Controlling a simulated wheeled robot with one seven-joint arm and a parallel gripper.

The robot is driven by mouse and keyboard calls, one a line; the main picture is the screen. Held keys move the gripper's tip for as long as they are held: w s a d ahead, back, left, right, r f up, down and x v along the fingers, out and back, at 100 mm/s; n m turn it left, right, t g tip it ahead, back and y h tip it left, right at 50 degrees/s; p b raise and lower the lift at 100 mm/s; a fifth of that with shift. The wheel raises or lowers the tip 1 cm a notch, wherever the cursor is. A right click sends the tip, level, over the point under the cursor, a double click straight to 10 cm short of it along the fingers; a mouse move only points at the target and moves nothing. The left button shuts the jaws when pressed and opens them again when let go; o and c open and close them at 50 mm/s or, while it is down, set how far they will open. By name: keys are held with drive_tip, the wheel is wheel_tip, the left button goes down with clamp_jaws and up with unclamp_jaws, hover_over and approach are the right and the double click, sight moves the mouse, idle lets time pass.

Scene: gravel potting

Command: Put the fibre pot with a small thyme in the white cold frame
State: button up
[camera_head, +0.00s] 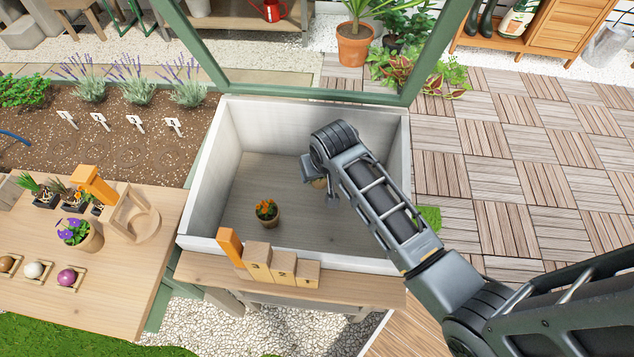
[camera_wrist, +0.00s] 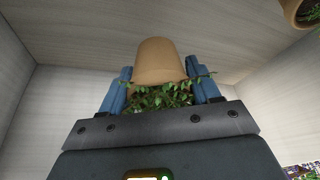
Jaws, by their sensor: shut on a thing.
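The white cold frame (camera_head: 203,185) stands in the middle of the head view with its green-framed lid open. My gripper (camera_wrist: 160,88) is down inside it, in the right half. Its blue fingers are shut on the tan fibre pot (camera_wrist: 158,60) with small green thyme leaves (camera_wrist: 155,97). In the head view only a bit of the fibre pot (camera_head: 319,183) shows, the rest hidden by my gripper. I cannot tell whether its base touches the frame's grey floor.
A pot with orange flowers (camera_head: 267,213) stands inside the frame, left of my gripper. Numbered wooden blocks (camera_head: 282,268) sit on the ledge in front. A wooden table (camera_head: 110,262) with a purple-flowered pot (camera_head: 80,234) is at left. The frame floor between the pots is clear.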

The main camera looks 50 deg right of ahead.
sight(318, 182)
drive_tip(key=shift+f, duration=2.1)
drive_tip(key=shift+f, duration=0.15)
drive_tip(key=o, duration=1.1)
drive_tip(key=v, duration=1.2)
drive_tip(key=shift+a+r+p, duration=0.1)
drive_tip(key=shift+r+p, duration=0.1)
drive_tip(key=shift+p, duration=0.15)
